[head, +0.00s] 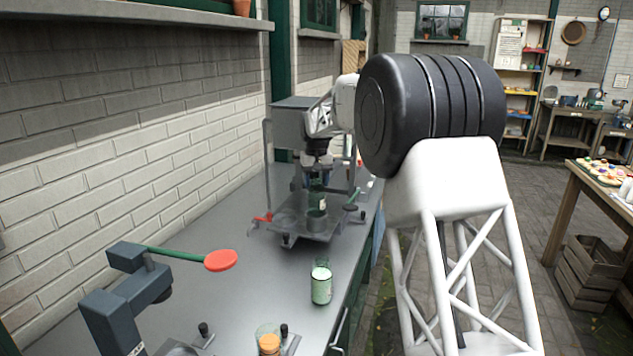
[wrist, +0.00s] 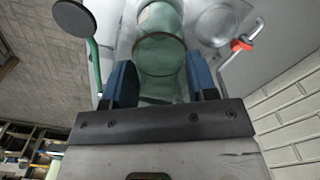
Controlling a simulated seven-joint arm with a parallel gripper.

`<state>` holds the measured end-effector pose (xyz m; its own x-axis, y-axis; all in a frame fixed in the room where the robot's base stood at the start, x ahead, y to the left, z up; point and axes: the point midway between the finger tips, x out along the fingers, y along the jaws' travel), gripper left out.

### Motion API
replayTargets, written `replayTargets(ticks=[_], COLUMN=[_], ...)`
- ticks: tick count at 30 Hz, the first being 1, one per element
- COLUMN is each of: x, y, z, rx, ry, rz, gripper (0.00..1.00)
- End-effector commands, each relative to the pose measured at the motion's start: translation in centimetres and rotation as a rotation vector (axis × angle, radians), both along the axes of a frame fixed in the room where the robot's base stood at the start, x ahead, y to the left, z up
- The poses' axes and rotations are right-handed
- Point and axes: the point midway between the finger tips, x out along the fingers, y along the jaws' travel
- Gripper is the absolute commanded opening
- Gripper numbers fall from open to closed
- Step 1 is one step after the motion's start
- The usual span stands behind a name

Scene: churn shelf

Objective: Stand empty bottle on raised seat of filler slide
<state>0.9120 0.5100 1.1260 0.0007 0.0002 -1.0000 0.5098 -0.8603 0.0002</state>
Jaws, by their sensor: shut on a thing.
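My gripper (wrist: 160,80) is shut on a green glass bottle (wrist: 160,52), which sits between its two blue fingers in the wrist view. In the head view the bottle (head: 319,200) shows small and green with a pale label, roughly upright below my gripper. It is directly above or in a short grey cylindrical seat (head: 316,221) on the filler's slide plate (head: 305,235). I cannot tell whether the bottle's base touches the seat. The filler (head: 295,118) stands over the plate, and my arm hides part of it.
A green-handled lever with a dark knob (head: 350,207) is right of the bottle; a red knob (head: 263,217) is left. A labelled bottle (head: 321,286) and a corked jar (head: 269,343) stand nearer on the counter. A red-ended lever press (head: 220,261) is front left.

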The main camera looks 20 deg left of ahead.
Motion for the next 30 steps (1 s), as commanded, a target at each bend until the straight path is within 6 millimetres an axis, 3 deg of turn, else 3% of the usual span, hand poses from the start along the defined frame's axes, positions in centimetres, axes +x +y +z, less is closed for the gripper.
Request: replayTargets(ticks=[26,27,30], x=[-0.01,-0.01,-0.01], y=[0.00,0.00,0.00], z=[-0.66,-0.67,-0.67], rx=[0.000,0.000,0.000], ry=[0.000,0.000,0.000], rz=[0.000,0.000,0.000], gripper=[0.28,0.55,0.71])
